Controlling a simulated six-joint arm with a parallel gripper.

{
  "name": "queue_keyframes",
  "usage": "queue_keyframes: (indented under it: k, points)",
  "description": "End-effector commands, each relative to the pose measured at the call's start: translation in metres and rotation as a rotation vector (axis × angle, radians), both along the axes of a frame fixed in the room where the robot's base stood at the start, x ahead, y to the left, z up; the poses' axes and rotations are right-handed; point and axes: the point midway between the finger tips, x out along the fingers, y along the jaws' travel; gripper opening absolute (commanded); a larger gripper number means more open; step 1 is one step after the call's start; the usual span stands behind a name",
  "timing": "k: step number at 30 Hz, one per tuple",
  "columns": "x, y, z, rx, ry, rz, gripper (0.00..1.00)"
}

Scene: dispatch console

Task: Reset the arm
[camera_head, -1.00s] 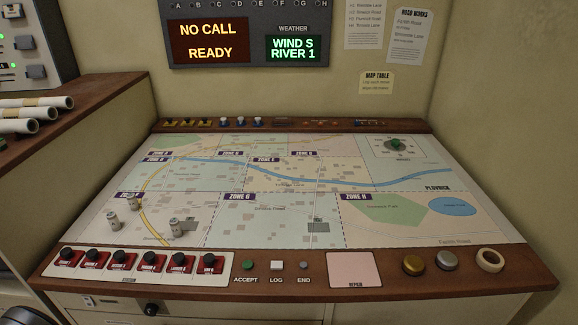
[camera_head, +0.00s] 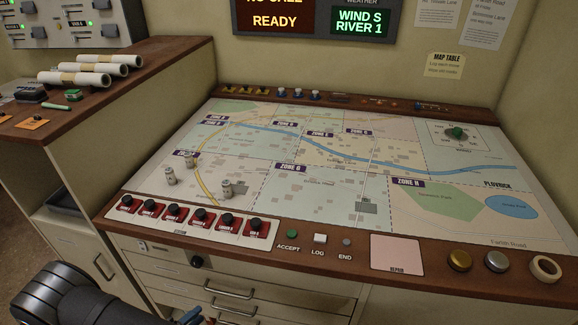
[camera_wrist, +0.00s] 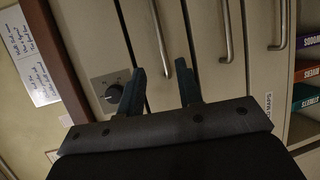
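My arm shows as a black link at the lower left of the head view, in front of the console's drawers. A small blue part beside it at the bottom edge may be a fingertip; most of the gripper is out of that frame. In the wrist view my gripper (camera_wrist: 161,78) is open, with two dark fingers apart and nothing between them. Behind the fingers are a cabinet front with a black knob (camera_wrist: 113,91) and long metal handles (camera_wrist: 227,32).
The map table (camera_head: 330,222) carries several small grey cylinders (camera_head: 227,188) at left, red switches (camera_head: 173,213) along the front, and a tape roll (camera_head: 545,267) at right. Paper rolls (camera_head: 90,78) lie on the left counter. A drawer handle (camera_head: 229,290) juts out below the table.

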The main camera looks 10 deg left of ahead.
Motion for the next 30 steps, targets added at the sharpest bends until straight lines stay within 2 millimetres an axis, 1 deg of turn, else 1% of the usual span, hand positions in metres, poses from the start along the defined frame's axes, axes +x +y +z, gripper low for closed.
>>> queue_keyframes:
  k: [1,9,19,20,21,28,30]
  points:
    - [0.01,-0.005,-0.002,-0.001,0.0,-0.004,0.33]
    - [0.055,-0.025,-0.012,-0.002,0.0,-0.004,0.33]
    - [0.101,-0.044,-0.021,-0.002,0.0,-0.003,0.33]
    - [0.099,-0.044,-0.022,-0.001,0.001,0.002,0.33]
    - [0.091,-0.042,-0.021,-0.001,0.001,0.005,0.33]
    - [0.055,-0.042,-0.021,-0.001,0.001,0.006,0.33]
    - [0.044,-0.036,-0.018,0.002,0.0,0.007,0.33]
